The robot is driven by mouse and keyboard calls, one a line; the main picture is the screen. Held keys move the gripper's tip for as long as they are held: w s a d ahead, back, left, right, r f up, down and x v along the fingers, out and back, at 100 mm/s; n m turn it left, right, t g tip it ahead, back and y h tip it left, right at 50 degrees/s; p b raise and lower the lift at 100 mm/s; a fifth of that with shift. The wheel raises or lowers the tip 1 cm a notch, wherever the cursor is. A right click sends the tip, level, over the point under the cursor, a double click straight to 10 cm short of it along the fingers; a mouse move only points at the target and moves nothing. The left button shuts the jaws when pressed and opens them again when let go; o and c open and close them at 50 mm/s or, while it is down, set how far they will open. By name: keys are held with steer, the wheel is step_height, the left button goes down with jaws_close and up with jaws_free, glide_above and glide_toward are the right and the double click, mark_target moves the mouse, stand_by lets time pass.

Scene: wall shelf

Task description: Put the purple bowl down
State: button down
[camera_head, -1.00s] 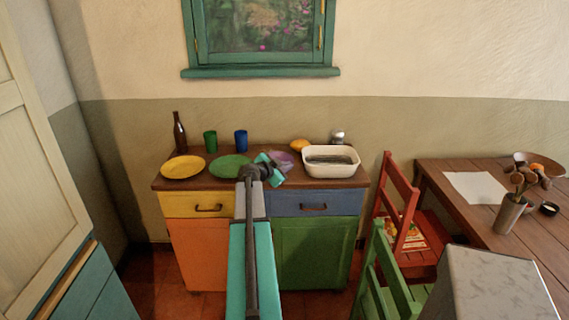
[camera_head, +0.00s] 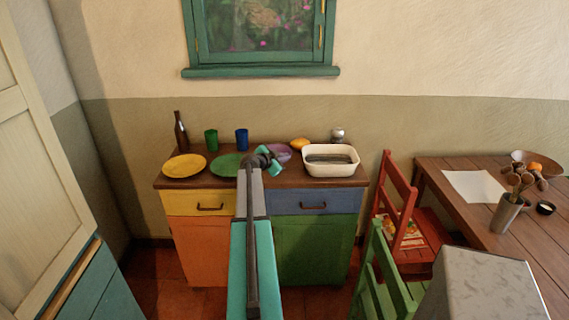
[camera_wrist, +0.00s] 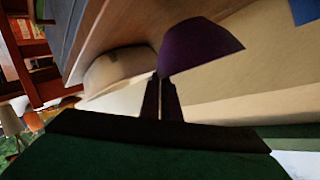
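The purple bowl (camera_head: 281,153) is over the back of the wooden counter top (camera_head: 300,182), between the green plate (camera_head: 226,165) and the white dish (camera_head: 331,168). My gripper (camera_head: 270,163) is in front of it and hides part of it. In the wrist view the two dark fingers (camera_wrist: 160,82) are close together, with their tips at the edge of the purple bowl (camera_wrist: 200,45). They look shut on its rim. I cannot tell whether the bowl touches the counter.
A yellow plate (camera_head: 184,166), a brown bottle (camera_head: 181,132), a green cup (camera_head: 211,141) and a blue cup (camera_head: 242,139) stand to the left. A yellow fruit (camera_head: 300,143) and a small jar (camera_head: 338,135) stand behind the white dish.

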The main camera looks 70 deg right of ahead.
stand_by(0.3)
steer(key=shift+w+d+p, duration=0.25)
steer(key=shift+d+p, duration=0.05)
steer(key=shift+d, duration=0.15)
steer(key=shift+f+p, duration=0.85)
steer(key=shift+f, duration=0.7)
steer(key=shift+a+f, duration=0.1)
steer(key=shift+f, duration=0.1)
steer(key=shift+f, duration=0.15)
steer(key=c, duration=2)
jaws_free()
steer(key=shift+r, duration=0.2)
steer(key=shift+a, duration=0.3)
steer(key=b+v, duration=0.4)
steer(key=v, duration=0.7)
steer(key=shift+a, duration=0.15)
